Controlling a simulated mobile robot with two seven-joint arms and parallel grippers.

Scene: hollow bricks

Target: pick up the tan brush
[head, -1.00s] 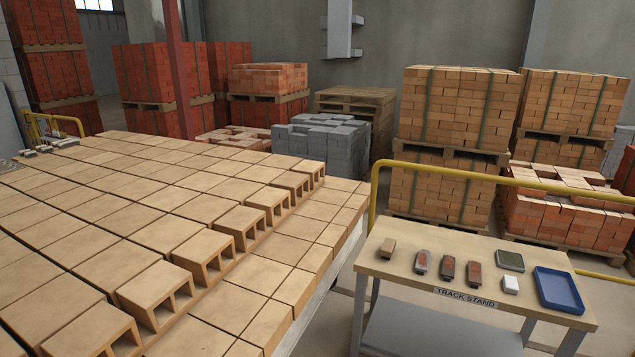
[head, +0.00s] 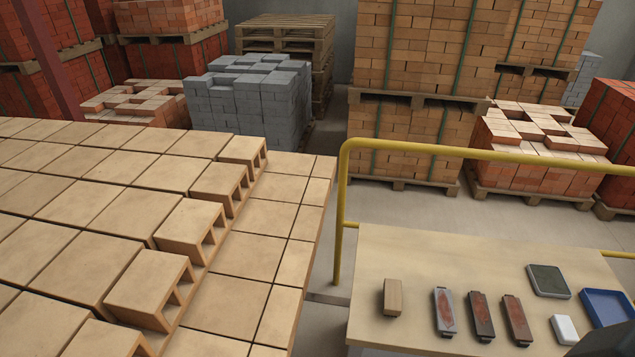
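A small tan block-shaped item (head: 392,297) lies at the left of the work stand top (head: 420,258). It is the only tan item there and looks like the tan brush; bristles cannot be made out. Neither of my grippers shows. A dark shape at the bottom right corner covers part of the stand; I cannot tell what it is.
Right of the tan item lie a grey-and-red item (head: 445,312), two dark red-topped items (head: 481,316) (head: 516,320), a white block (head: 564,329), a dark green pad (head: 548,281) and a blue tray (head: 608,306). A yellow rail (head: 480,154) runs behind. Hollow bricks (head: 150,285) fill the left.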

